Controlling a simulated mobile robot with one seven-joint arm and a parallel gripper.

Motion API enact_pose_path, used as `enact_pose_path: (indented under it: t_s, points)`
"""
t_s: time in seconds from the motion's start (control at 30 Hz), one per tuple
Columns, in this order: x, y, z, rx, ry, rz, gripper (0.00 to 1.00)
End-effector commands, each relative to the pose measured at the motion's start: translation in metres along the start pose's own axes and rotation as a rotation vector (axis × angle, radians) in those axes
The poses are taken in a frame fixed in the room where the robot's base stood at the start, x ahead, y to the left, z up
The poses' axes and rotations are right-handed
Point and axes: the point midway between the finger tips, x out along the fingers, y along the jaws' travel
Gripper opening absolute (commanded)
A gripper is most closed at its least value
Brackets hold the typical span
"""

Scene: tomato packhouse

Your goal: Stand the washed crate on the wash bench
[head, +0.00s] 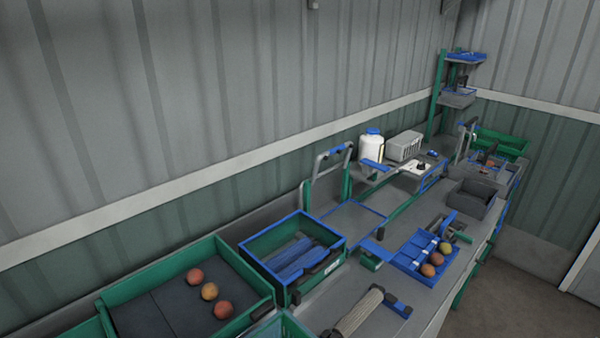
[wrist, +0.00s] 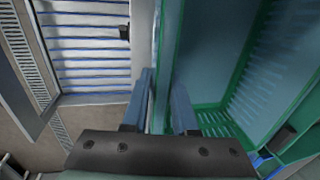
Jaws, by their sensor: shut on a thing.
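My gripper (wrist: 163,92) is shut on one wall of a green crate (wrist: 225,120) in the wrist view. One finger lies on each side of that wall. The crate's inside opens to the right of the fingers, with slatted green sides and nothing plainly lying in it. Its far end runs out of the picture. A green edge (head: 287,326) at the bottom of the head view may be part of this crate, but I cannot tell. A long grey bench (head: 395,318) runs along the wall in the head view. I cannot tell which part of it is the wash bench.
A green tray (head: 230,250) holds three tomatoes. Beside it stands a blue-rimmed green crate (head: 293,285). A roller (head: 358,312), a blue tray (head: 408,262) and a dark bin (head: 473,203) occupy the bench. A white jug (head: 371,147) stands behind. A white slatted panel (wrist: 90,45) shows in the wrist view.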

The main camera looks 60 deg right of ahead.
Motion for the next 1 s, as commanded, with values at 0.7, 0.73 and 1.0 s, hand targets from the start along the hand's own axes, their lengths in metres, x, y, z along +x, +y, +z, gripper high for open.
enact_pose_path:
  t_s: [0.7, 0.73, 1.0]
  points:
    - [0.0079, 0.0005, -0.0007, 0.0, 0.002, -0.004, 0.46]
    - [0.0079, 0.0006, -0.0006, 0.0, 0.001, -0.003, 0.52]
    - [0.0084, 0.0014, -0.0002, 0.0, 0.0, -0.001, 0.61]
